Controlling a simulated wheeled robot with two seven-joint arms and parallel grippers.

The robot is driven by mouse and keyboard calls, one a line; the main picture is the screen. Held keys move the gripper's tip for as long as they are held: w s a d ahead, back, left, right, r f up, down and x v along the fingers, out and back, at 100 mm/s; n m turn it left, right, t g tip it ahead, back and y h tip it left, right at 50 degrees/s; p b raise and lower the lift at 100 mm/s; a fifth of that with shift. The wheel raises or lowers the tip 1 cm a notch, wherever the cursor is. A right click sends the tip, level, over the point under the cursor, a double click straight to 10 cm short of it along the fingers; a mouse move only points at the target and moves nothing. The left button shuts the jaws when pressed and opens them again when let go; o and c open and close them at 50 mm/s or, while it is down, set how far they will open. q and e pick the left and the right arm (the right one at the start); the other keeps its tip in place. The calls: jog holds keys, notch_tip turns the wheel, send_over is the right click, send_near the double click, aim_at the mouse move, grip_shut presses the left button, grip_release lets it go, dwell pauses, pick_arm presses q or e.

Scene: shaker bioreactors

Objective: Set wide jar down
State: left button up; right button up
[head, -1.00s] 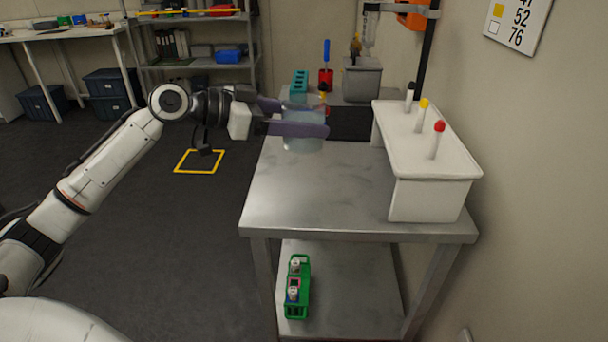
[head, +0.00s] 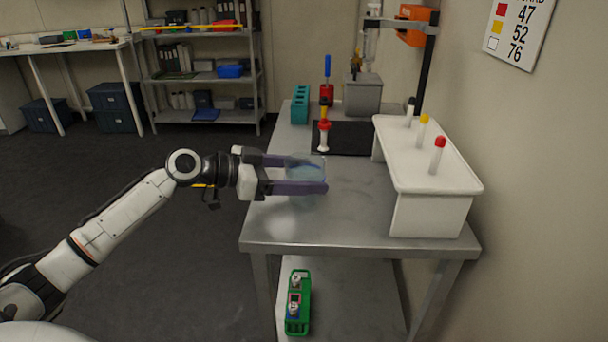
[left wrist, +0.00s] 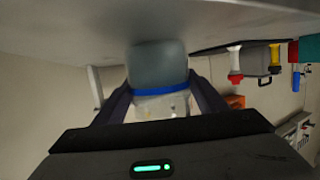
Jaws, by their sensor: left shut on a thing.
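The wide jar (head: 308,172) is translucent and bluish. My left gripper (head: 304,174) is shut on it, with one finger on each side, over the left part of the metal table (head: 345,215). In the left wrist view the jar (left wrist: 157,65) stands between the two fingers, with a blue band round it. That view is upside down, with the tabletop across the top. The jar's end is close to the tabletop; I cannot tell whether it touches. My right gripper is not in view.
A white box (head: 432,213) with several capped tubes stands at the right. Behind the jar are a red-and-white tube (head: 323,136), a teal rack (head: 300,104) and a grey container (head: 362,95). A green rack (head: 297,318) sits on the lower shelf. The tabletop's front middle is bare.

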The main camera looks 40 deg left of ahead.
pick_arm(q)
jog(key=o, duration=1.1)
jog(key=shift+r, duration=0.1)
jog(key=shift+s+a, duration=0.2)
jog(key=shift+s, duration=0.05)
jog(key=b+v, duration=0.1)
jog(key=v, duration=1)
jog(key=shift+s+a+r, duration=0.1)
jog(key=shift+r, duration=0.05)
jog(key=shift+s, duration=0.1)
